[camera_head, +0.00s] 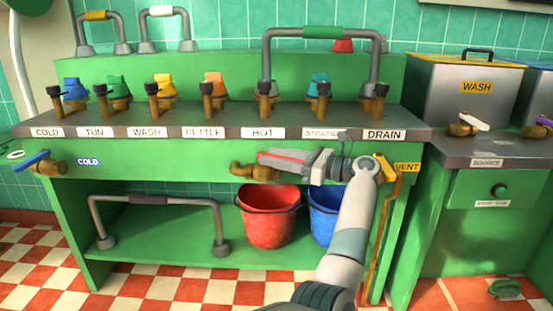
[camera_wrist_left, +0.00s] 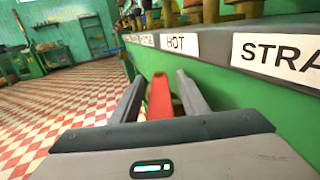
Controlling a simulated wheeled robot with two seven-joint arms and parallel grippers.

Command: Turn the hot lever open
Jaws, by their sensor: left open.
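The hot lever is red and shows between my left gripper's fingers in the left wrist view (camera_wrist_left: 160,98). In the head view its red part (camera_head: 290,156) lies along the gripper. The brass hot valve (camera_head: 252,172) sticks out of the green front below the HOT label (camera_head: 262,133). My left gripper (camera_head: 268,162) points left along the front, and its open fingers straddle the lever in the left wrist view (camera_wrist_left: 161,84). I cannot tell whether either finger touches the lever. The gripper hides part of the lever. My right gripper is not in view.
A brass valve with a blue lever (camera_head: 37,161) sits at the left of the front, a yellow VENT lever (camera_head: 386,167) at the right. A red bucket (camera_head: 268,218) and a blue bucket (camera_head: 325,212) stand below. Several coloured taps line the ledge (camera_head: 215,131) above.

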